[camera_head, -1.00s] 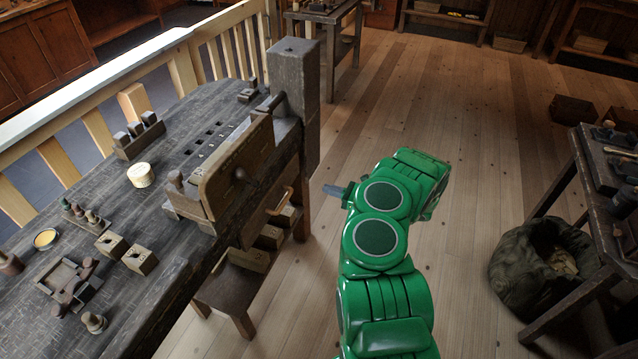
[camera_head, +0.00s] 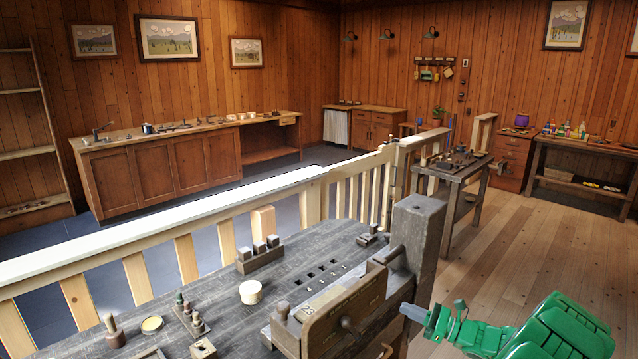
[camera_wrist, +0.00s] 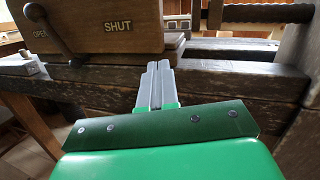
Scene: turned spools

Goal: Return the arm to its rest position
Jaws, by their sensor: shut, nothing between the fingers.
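My gripper (camera_head: 408,312) is at the lower right of the head view, at the end of my green arm, pointing left toward the workbench. In the wrist view its two grey fingers (camera_wrist: 158,72) lie together with nothing between them. They point at the front edge of the dark workbench (camera_head: 330,250), below a wooden box with a lever and the words OPEN and SHUT (camera_wrist: 120,26). I cannot tell how far the fingertips are from the bench edge. Most of my arm is outside the head view.
A thick wooden post (camera_head: 416,235) stands at the bench's right corner, close to my gripper. Turned wooden pieces, a round pale tub (camera_head: 250,292) and a block rack stand on the bench. A pale railing (camera_head: 200,235) runs behind. Open plank floor (camera_head: 530,240) lies to the right.

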